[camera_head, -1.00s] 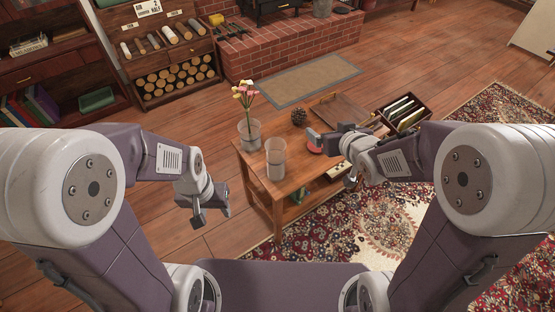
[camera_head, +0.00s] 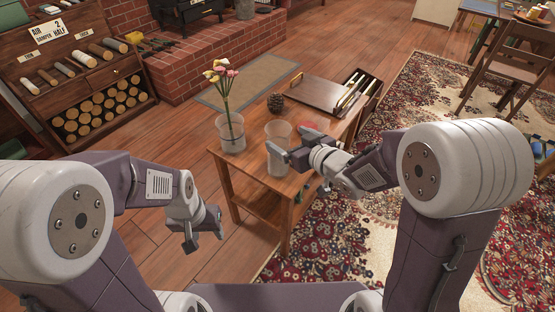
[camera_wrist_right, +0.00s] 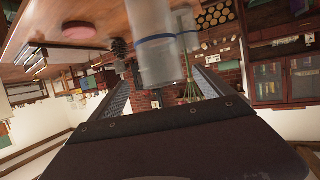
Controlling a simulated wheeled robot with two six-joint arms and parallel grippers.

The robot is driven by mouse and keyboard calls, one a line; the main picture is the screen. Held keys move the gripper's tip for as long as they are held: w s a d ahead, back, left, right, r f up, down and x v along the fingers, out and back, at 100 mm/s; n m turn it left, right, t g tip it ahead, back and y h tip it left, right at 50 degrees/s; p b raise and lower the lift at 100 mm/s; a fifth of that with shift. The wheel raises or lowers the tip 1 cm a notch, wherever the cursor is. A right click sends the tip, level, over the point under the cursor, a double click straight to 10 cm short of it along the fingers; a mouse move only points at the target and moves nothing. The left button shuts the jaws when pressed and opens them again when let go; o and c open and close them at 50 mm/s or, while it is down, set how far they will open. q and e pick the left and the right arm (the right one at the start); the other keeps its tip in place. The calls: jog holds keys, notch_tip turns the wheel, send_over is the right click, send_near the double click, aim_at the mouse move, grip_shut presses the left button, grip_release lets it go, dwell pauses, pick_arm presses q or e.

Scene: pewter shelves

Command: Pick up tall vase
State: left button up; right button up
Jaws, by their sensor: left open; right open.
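The tall vase (camera_head: 278,158) is an empty, clear glass cylinder standing upright on the small wooden table (camera_head: 300,185). My right gripper (camera_head: 289,143) is open at the vase's right side, with one fingertip overlapping it in the head view. In the right wrist view, which is turned upside down, the tall vase (camera_wrist_right: 153,30) shows between the open jaws (camera_wrist_right: 160,92). I cannot tell whether a finger touches it. My left gripper (camera_head: 204,228) is open and empty, low over the floor left of the table.
A glass vase with flowers (camera_head: 231,135) stands just left of the tall vase. A pinecone (camera_head: 275,103), a wooden board (camera_head: 308,94) and a divided box (camera_head: 356,92) are further back on the table. A pinkish-red round object (camera_head: 312,127) is partly behind my right gripper.

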aim_at(272, 131)
jog(key=b+x, duration=0.1)
jog(key=x, duration=0.2)
jog(key=shift+s+f, duration=0.1)
jog(key=shift+w+a+f, duration=0.1)
jog(key=shift+w+a, duration=0.05)
jog(key=shift+w, duration=0.25)
jog(key=shift+w+a+f, duration=0.2)
jog(key=b+x, duration=0.2)
jog(key=x, duration=0.2)
jog(key=shift+w+a, duration=0.15)
jog(key=shift+a, duration=0.1)
jog(key=shift+r, duration=0.1)
grip_shut()
